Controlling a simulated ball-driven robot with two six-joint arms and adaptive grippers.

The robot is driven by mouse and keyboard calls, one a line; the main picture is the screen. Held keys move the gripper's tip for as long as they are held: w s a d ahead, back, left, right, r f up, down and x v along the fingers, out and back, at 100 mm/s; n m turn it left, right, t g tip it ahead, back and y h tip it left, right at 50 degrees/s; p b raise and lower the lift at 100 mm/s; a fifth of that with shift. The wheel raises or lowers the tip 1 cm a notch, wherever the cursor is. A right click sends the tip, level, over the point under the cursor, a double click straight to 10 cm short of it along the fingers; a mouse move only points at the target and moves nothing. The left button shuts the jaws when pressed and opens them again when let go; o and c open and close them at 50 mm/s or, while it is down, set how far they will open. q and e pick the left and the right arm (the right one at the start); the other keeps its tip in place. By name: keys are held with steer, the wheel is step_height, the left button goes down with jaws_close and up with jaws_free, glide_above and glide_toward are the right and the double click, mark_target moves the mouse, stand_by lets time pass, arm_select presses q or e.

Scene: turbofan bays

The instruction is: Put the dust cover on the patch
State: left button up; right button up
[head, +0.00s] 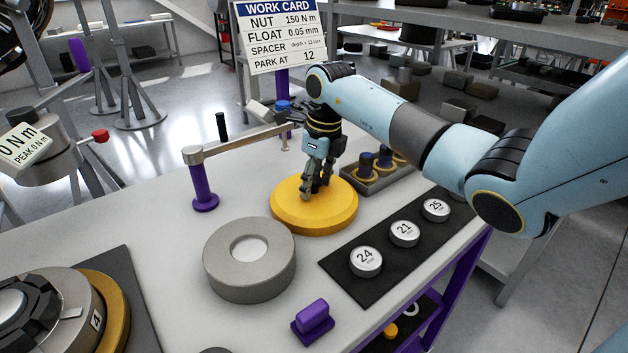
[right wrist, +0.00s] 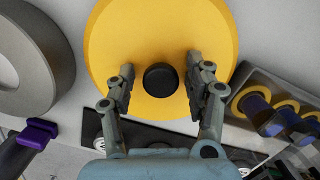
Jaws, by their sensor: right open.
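The dust cover, a wide yellow disc (head: 335,218) with a short black knob (right wrist: 160,80), lies flat on the light grey bench. It also fills the top of the right wrist view (right wrist: 155,28). My right gripper (head: 314,190) points down over the cover's middle. In the right wrist view its open fingers (right wrist: 161,66) stand on either side of the knob, with a gap on each side. I cannot tell how high the fingertips are above the cover. I cannot pick out the patch. My left gripper is not in view.
A thick grey ring (head: 250,270) stands close left of the cover. A black mat (head: 385,252) with spacers marked 24, 21 and 25 lies at right. A socket tray (head: 380,180) sits behind the cover. A purple post (head: 204,190) carries a long bar. The work card (head: 277,35) stands behind.

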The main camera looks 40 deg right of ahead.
mark_target(321, 194)
steer(key=shift+r, duration=0.3)
step_height(321, 194, up, 12)
steer(key=s+b, duration=0.1)
steer(key=shift+s+d+f+b, duration=0.2)
steer(key=shift+s+f+b, duration=0.05)
steer(key=shift+s+b, duration=0.1)
